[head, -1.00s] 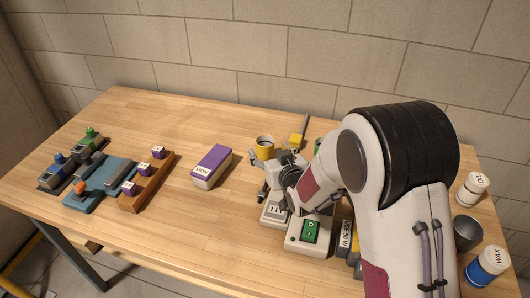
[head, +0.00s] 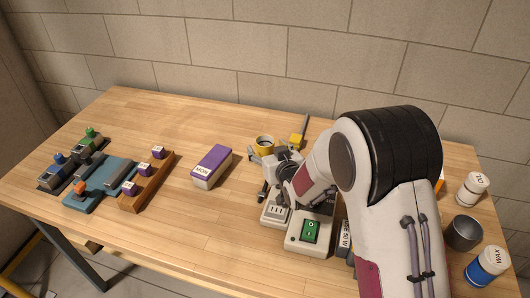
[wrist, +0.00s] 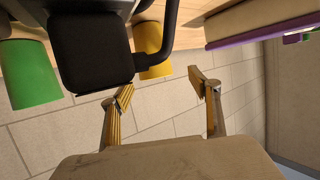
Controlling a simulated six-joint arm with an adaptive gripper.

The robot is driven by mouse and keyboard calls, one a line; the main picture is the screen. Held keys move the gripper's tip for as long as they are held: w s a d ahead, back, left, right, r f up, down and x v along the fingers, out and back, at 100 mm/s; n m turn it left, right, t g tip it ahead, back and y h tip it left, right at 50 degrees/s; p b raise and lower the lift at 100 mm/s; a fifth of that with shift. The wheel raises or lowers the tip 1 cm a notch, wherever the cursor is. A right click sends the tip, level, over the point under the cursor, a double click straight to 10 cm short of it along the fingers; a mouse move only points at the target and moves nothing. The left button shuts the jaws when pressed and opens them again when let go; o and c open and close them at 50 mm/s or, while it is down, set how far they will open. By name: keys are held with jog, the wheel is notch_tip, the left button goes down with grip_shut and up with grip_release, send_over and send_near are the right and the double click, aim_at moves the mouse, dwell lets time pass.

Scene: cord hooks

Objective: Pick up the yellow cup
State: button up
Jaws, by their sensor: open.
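In the wrist view the picture is upside down, and the cup (wrist: 148,38) is partly hidden by a black block with a bent black rod (wrist: 90,50). My gripper (wrist: 163,90) is open there, with bare wall showing between its fingers. The fingers hold nothing, and the cup is not between them. The gap between fingers and cup is hard to judge.
A green cup (wrist: 28,75) is beside the yellow one. A purple-topped box (head: 211,166) is to the left. A switch box (head: 310,232) is in front; a grey cup (head: 464,233) stands right.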

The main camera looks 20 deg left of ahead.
aim_at(263, 139)
jog(key=shift+w, duration=0.1)
jog(key=shift+w+a+f, duration=0.2)
jog(key=shift+w+a, duration=0.05)
jog(key=shift+w, duration=0.45)
jog(key=shift+w+a+f, duration=0.15)
jog(key=shift+w+a, duration=0.1)
jog(key=shift+w, duration=0.45)
jog(key=shift+x, duration=1.05)
jog(key=c, duration=1.1)
